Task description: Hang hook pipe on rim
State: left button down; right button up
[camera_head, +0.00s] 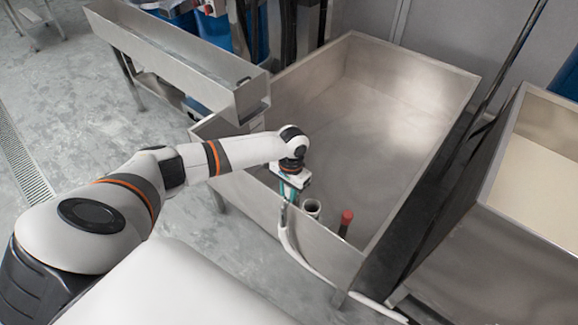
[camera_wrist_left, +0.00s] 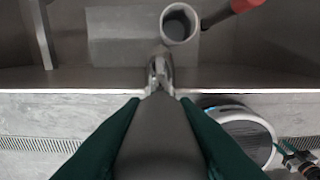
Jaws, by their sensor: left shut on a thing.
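My left gripper (camera_head: 290,187) is over the near rim (camera_head: 262,208) of the large steel tank. In the left wrist view its two green fingers (camera_wrist_left: 160,130) are shut on a grey pipe (camera_wrist_left: 158,140), the hook pipe. The pipe narrows to a shiny metal end (camera_wrist_left: 158,75) at the rim line. I cannot tell whether it rests on the rim. In the head view a white hose (camera_head: 300,263) runs down outside the tank from below the gripper to the floor. The gripper hides most of the pipe. My right gripper is not in view.
Inside the near wall stand a white open-topped cylinder (camera_head: 312,207) and a red-topped rod (camera_head: 346,220), close to the gripper. A steel trough (camera_head: 185,55) stands at the upper left, another steel bin (camera_head: 530,190) at the right. The tank's far floor (camera_head: 370,115) is clear.

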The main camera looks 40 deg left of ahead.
pick_arm(q)
jog(key=c, duration=1.1)
grip_release()
